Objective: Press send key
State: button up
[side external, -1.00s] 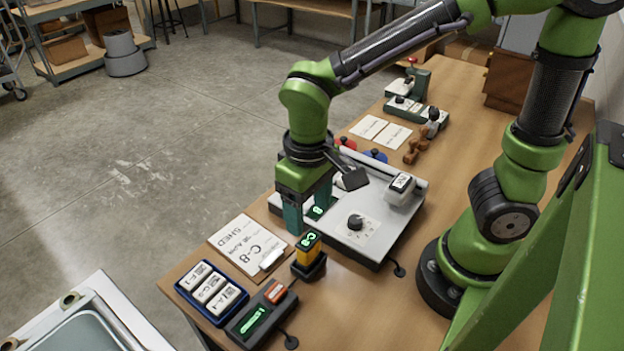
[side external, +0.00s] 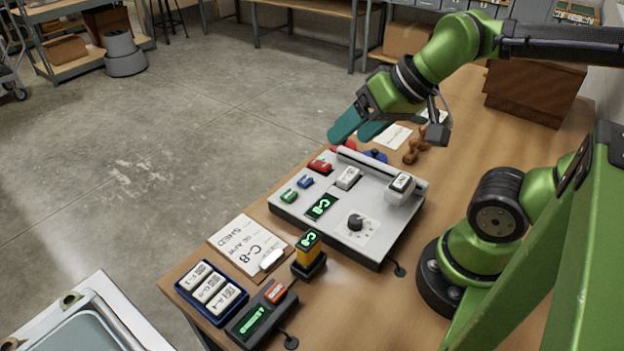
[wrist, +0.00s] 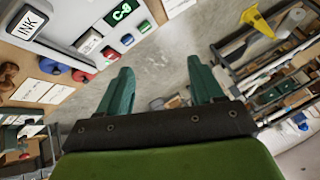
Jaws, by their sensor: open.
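A pale grey console (side external: 290,212) lies on the bench. It carries a green key (side external: 289,195), a blue key (side external: 306,182), a red key (side external: 320,167) and a white key (side external: 348,178). Its display (side external: 321,207) reads C-8. The key lettering is too small to read, so I cannot tell which is send. A small dark unit (side external: 243,328) at the front has an orange button (side external: 275,292) and a lit green screen. My gripper (side external: 356,131) is open and empty, raised and tilted beyond the console's far edge. In the wrist view its fingers (wrist: 160,72) are apart, and the keys show at upper left.
A yellow handheld device (side external: 306,254) stands in a dark holder and shows C-8. A clipboard card (side external: 240,243) and a blue tray (side external: 180,286) of white labelled blocks lie near the front. An INK block (side external: 400,188) sits on the console's right side. Paper cards lie behind.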

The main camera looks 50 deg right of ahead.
jog(key=shift+d+r, duration=0.15)
jog(key=shift+d, duration=0.1)
grip_shut()
dwell(0.4)
dwell(1.4)
